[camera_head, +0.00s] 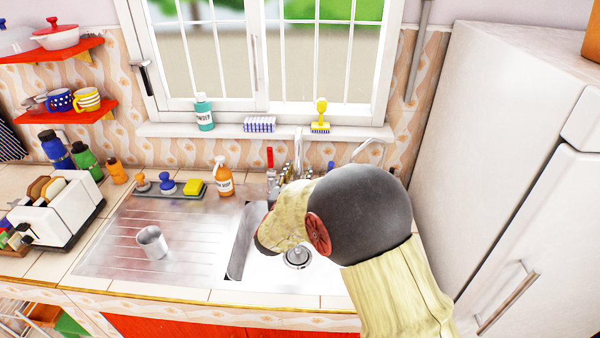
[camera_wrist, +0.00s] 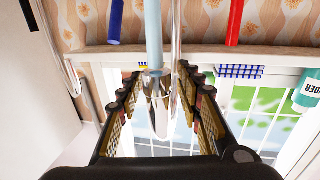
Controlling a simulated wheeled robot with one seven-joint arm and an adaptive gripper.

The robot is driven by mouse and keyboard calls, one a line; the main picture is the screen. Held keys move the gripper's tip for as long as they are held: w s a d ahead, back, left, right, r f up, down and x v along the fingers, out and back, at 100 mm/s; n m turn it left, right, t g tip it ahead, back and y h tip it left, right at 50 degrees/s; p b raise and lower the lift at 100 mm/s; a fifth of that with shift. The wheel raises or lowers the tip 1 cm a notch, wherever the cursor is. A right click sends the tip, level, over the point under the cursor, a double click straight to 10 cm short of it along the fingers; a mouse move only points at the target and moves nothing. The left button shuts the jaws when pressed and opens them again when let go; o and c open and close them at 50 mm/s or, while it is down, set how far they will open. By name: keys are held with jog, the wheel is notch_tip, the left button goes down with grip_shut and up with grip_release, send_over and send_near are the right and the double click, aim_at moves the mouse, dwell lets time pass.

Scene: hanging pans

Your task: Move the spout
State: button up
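The chrome spout (camera_wrist: 154,35) runs down the middle of the wrist view, between the two fingers of my gripper (camera_wrist: 160,82). The fingers stand apart, with gaps visible on both sides of the spout, and I cannot see them touching it. A blue tap handle (camera_wrist: 116,22) and a red tap handle (camera_wrist: 236,22) stand on either side of the spout. In the head view the upper spout (camera_head: 298,142) rises behind my arm, beside the red handle. My arm hides most of the gripper and tap there.
The sink (camera_head: 262,268) lies below my arm, with a metal cup (camera_head: 151,243) on the drainboard. An orange soap bottle (camera_head: 223,180) stands left of the tap. The windowsill (camera_head: 225,130) holds a bottle, sponge and brush. A white fridge (camera_head: 500,150) stands close at right.

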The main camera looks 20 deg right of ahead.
jog(key=shift+w+d, duration=0.2)
jog(key=shift+w, duration=0.25)
jog(key=shift+c, duration=0.2)
grip_shut()
dwell(0.6)
